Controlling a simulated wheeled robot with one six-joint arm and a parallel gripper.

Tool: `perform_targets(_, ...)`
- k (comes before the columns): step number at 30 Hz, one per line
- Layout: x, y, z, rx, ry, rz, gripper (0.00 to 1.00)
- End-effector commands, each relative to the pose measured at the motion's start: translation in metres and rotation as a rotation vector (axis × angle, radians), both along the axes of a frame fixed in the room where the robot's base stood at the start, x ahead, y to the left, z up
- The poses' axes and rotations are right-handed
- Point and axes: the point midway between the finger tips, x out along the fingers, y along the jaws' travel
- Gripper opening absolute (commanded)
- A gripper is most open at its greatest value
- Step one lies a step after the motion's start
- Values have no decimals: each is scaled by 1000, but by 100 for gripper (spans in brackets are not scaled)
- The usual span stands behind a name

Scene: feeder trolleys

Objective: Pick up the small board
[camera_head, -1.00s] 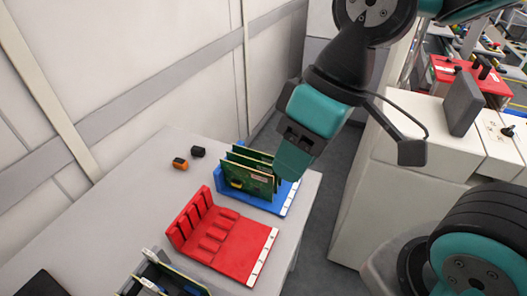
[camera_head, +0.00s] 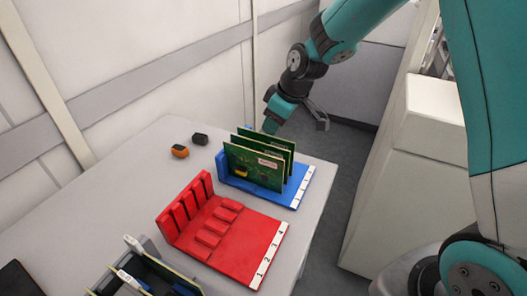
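Green circuit boards (camera_head: 252,168) stand upright in slots of the blue rack (camera_head: 303,186) at the table's far right. The front board hides most of those behind it, and I cannot tell which is the small board. More boards (camera_head: 168,277) stand partly cut off at the bottom edge, in a dark holder. My gripper (camera_head: 270,125) is behind the blue rack, its tip close to the top edge of the rear board in the picture. Whether it touches a board does not show.
An empty red rack (camera_head: 240,258) with numbered slots lies in front of the blue one. An orange-black part (camera_head: 180,152) and a black part (camera_head: 200,139) lie left of the boards. A wall borders the table's far side; a white cabinet (camera_head: 400,190) stands to the right.

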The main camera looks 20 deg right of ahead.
Motion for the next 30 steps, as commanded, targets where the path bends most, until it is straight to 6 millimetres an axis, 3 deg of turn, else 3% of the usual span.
perform_targets(19, 25, 24, -68, 1, 2, 1, 34)
perform_targets(30, 26, 25, -72, 0, -1, 0, 34)
